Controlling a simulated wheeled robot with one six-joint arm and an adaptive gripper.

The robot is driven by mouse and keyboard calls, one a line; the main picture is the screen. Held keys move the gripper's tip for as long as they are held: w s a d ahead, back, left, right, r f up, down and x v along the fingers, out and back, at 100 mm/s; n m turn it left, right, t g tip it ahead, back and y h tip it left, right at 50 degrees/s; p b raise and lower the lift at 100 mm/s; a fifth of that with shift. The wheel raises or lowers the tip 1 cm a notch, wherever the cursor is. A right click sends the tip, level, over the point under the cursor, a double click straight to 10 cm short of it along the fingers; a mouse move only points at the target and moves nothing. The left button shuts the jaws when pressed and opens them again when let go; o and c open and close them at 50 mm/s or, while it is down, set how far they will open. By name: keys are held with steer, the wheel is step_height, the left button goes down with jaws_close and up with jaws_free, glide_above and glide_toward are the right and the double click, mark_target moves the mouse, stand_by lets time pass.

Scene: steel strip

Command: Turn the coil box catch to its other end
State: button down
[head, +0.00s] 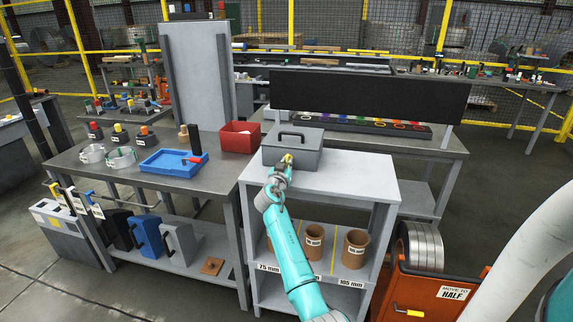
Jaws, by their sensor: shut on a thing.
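The coil box (306,158) is a grey lidded box with a dark handle on its lid. It stands on the pale top of a shelf unit in the middle of the head view. A small yellow catch (289,157) shows at its front face. My gripper (286,165) is at the front of the box, shut on the catch. The fingers and wrist hide part of the catch and the box front, so I cannot tell how far the catch is turned.
The shelf unit's top (345,175) is clear right of the box. A red bin (238,138) and a blue tray (172,162) sit on the grey bench to the left. Brown tubes (355,248) stand on the shelf below. An orange cart (425,285) with a steel coil is at lower right.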

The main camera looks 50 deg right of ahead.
steer(key=shift+f, duration=0.1)
steer(key=c, duration=1.2)
jaws_free()
steer(key=shift+a, duration=0.1)
steer(key=v, duration=1.2)
